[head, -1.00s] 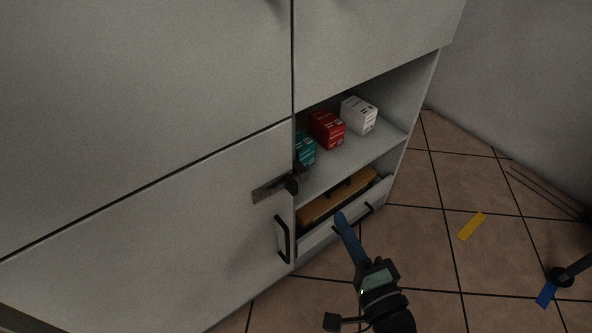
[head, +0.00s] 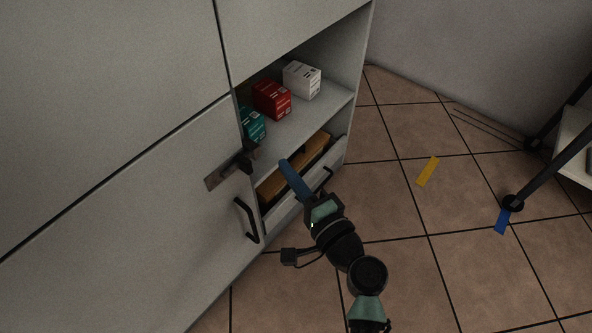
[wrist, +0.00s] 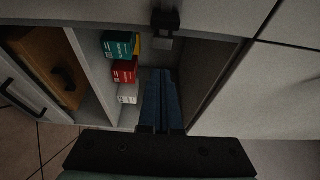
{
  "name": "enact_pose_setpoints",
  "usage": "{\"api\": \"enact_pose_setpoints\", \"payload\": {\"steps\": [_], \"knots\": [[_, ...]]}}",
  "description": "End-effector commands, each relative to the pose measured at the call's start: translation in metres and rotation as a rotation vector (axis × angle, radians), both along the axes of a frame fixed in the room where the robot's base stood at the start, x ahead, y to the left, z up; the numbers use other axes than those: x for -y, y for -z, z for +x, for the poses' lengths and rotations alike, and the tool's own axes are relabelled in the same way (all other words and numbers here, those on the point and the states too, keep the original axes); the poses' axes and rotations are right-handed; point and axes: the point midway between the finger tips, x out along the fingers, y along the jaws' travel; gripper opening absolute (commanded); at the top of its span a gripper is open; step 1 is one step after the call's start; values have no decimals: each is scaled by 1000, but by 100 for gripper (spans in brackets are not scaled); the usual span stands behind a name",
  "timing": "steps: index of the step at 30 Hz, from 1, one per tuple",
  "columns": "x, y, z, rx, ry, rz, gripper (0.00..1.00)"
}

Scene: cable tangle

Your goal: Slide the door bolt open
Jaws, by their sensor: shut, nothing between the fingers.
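The door bolt (head: 222,174) is a flat metal strip on the lower cabinet door (head: 150,235), near its right edge. Its dark knob (head: 245,163) sits toward the right end, by the edge of the open shelf. My gripper (head: 285,164) is shut and empty, with its blue fingers together just right of the knob and apart from it in the head view. In the wrist view the fingers (wrist: 161,72) point up toward a dark block that looks like the bolt knob (wrist: 165,20). I cannot tell exactly how far the bolt extends past the door edge.
The open shelf (head: 310,117) holds a teal box (head: 252,125), a red box (head: 272,99) and a white box (head: 302,80). A drawer (head: 290,209) below contains a brown case. A black door handle (head: 246,220) lies below the bolt.

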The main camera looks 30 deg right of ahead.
Motion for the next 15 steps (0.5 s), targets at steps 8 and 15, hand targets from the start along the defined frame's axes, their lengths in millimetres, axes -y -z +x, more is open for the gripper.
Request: {"api": "enact_pose_setpoints", "payload": {"steps": [8, 15], "knots": [[-1, 0, 51, 2, -2, -1, 0], [-31, 1, 37, -2, -2, -1, 0]]}}
